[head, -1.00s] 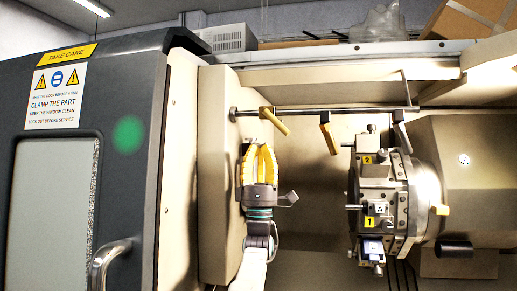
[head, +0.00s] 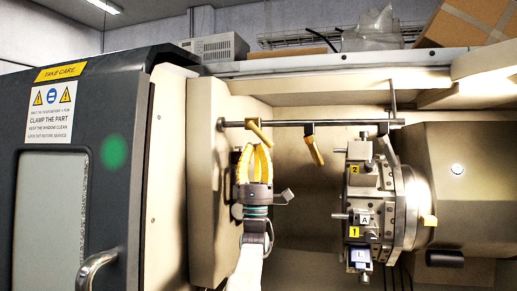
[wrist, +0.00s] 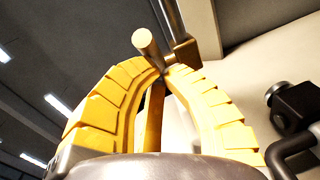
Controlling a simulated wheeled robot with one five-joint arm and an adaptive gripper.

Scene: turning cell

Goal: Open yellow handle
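A yellow handle (head: 258,132) hangs slanted from the left part of a horizontal metal rail in the head view. My gripper (head: 257,145) has yellow ribbed fingers pointing up, just below the left handle. In the wrist view my gripper's fingers (wrist: 165,73) bow outward and their tips come together. The round end of the left handle (wrist: 144,38) shows just past the tips; contact is unclear. A golden bar shows between the fingers, and I cannot tell what it is. The gripper holds nothing visible.
The rail (head: 350,122) crosses the machine opening. A tool turret (head: 365,205) with square blocks stands right of my arm. A grey door (head: 75,170) with a metal pull handle (head: 97,267) is on the left. Open space lies between my gripper and the turret.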

